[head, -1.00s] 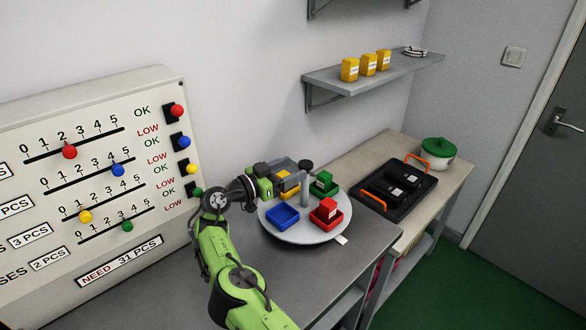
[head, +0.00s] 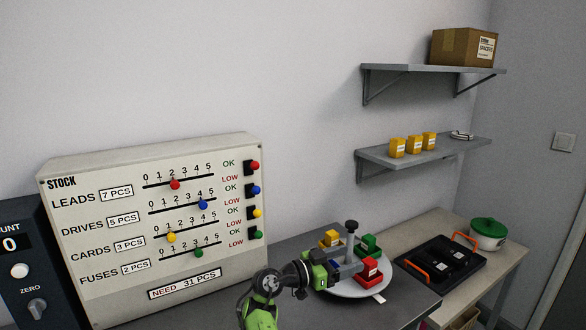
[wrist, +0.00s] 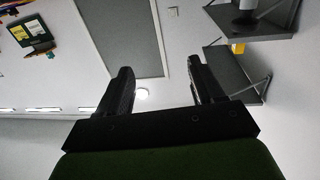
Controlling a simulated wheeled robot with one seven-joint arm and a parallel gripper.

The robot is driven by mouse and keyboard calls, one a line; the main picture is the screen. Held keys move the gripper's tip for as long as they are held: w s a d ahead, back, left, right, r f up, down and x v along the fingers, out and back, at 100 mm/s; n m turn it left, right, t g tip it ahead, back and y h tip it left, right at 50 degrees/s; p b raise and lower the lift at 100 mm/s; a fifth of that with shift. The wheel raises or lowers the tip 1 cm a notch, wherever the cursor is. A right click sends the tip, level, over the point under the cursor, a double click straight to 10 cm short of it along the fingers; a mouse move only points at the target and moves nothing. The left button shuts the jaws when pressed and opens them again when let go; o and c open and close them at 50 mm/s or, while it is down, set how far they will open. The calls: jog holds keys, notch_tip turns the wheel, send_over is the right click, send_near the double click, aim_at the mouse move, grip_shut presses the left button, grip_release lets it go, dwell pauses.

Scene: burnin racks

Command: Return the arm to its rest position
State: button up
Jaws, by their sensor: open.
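My green arm comes up from the bottom of the head view. My gripper (head: 346,270) is in front of the round grey turntable (head: 352,291) and covers part of it. In the wrist view the two dark fingers of my gripper (wrist: 162,82) stand wide apart with nothing between them. On the turntable a yellow bin (head: 329,239), a green bin (head: 368,245) and a red bin (head: 369,272) show around a post with a dark knob (head: 352,225). The part of the turntable behind my gripper is hidden.
A stock panel (head: 150,225) with coloured sliders stands left. On the right bench are a black tray (head: 440,262) with orange handles and a green-lidded pot (head: 488,234). Above are a shelf with yellow boxes (head: 413,145) and a higher shelf with a carton (head: 463,47).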

jog(key=s+d+r+m+g+y, duration=0.1)
jog(key=s+d+r+g+y, duration=0.15)
jog(key=d, duration=0.45)
jog(key=s+d+r+g+y, duration=0.1)
jog(key=s+d+r+g, duration=0.15)
jog(key=d, duration=0.55)
jog(key=s+d+n+y, duration=0.2)
jog(key=s+d+y, duration=0.25)
jog(key=s, duration=0.45)
jog(key=s+a+n+t+y, duration=0.1)
jog(key=s+a+n+y, duration=0.2)
jog(key=s, duration=0.6)
jog(key=s+a+f+n+t+y, duration=0.1)
jog(key=s+a+n+y, duration=0.1)
jog(key=s+a+n, duration=0.3)
jog(key=s+a+n+t+y, duration=0.1)
jog(key=s+a+n+y, duration=0.2)
jog(key=s+a, duration=0.6)
jog(key=s+n, duration=0.1)
jog(key=s, duration=0.4)
jog(key=shift+a+f+t+y, duration=0.15)
jog(key=shift+a+t+y, duration=0.1)
jog(key=shift+t+y, duration=0.05)
